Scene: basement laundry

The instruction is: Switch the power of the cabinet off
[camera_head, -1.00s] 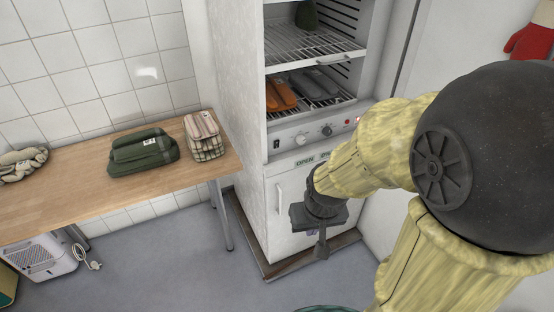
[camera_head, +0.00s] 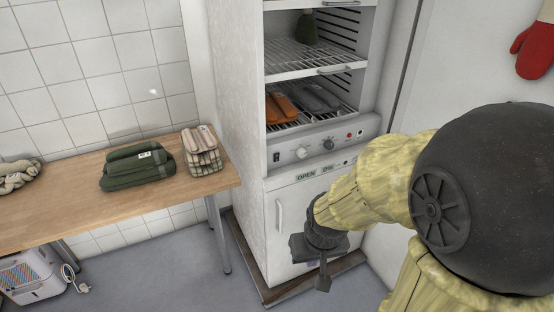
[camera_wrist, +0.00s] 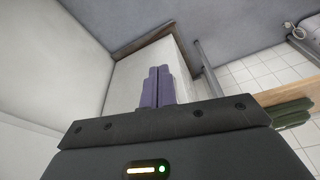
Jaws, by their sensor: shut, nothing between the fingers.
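The tall white cabinet (camera_head: 236,130) stands in the middle of the head view, with open racks above and a closed lower door (camera_head: 290,222). Its control panel (camera_head: 318,139) carries a black rocker switch (camera_head: 276,156) at the left, two knobs (camera_head: 302,153) and a small red button or light (camera_head: 349,135) at the right. My gripper (camera_head: 322,284) is in front of the lower door, below and apart from the panel, pointing down. In the wrist view its purple fingers (camera_wrist: 157,86) are together and hold nothing. The cabinet's pale side or front shows beyond them.
A wooden table (camera_head: 85,207) at the left bears a green bag (camera_head: 138,168), a plaid bag (camera_head: 201,152) and a knotted cloth (camera_head: 16,174). A white appliance (camera_head: 32,274) stands below it. A red mitt (camera_head: 534,52) hangs at the right. Orange and grey items lie on the racks.

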